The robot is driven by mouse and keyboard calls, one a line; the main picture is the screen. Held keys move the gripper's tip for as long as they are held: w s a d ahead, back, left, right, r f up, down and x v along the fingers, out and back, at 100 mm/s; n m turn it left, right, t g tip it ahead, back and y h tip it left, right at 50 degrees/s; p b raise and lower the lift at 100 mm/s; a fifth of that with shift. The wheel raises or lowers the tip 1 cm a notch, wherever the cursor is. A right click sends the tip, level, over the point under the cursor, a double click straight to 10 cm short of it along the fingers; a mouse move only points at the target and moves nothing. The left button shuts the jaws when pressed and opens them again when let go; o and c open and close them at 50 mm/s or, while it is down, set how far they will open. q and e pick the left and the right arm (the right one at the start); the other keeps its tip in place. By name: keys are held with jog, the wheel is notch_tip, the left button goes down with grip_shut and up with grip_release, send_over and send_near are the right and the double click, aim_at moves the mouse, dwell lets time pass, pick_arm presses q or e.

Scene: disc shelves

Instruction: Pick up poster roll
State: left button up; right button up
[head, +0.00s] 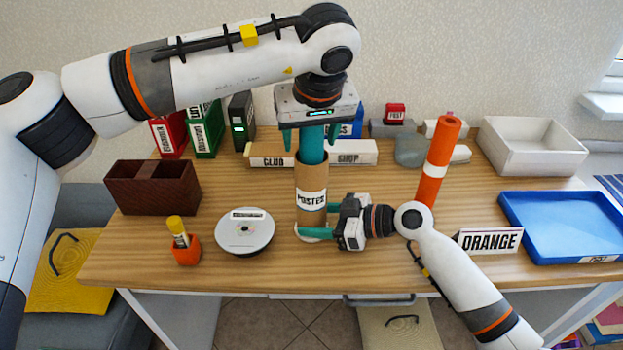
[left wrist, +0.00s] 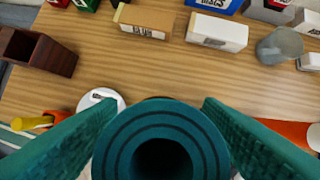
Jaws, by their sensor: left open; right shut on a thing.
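The teal poster roll (head: 312,150) stands upright in a brown cardboard tube (head: 311,178) labelled POSTER, its upper part sticking out of the top. My left gripper (head: 311,146) is above the tube, pointing down, with its fingers open on either side of the roll. In the left wrist view the roll's coiled end (left wrist: 112,150) shows between the two teal fingers, with a dark hole in its middle. My right gripper (head: 316,222) comes in from the right and is shut on the lower part of the tube. The roll's lower end is hidden inside the tube.
A round white-topped disc case (head: 245,232) and an orange cup (head: 187,252) stand left of the tube. A blue tray (head: 560,228) and white bin (head: 530,147) are at the right.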

pick_arm(q)
jog(key=c, duration=1.3)
notch_tip(320, 180, up, 28)
pick_arm(e)
jog(key=o, duration=0.8)
jog(key=shift+o, duration=0.2)
jog(key=shift+d, duration=0.15)
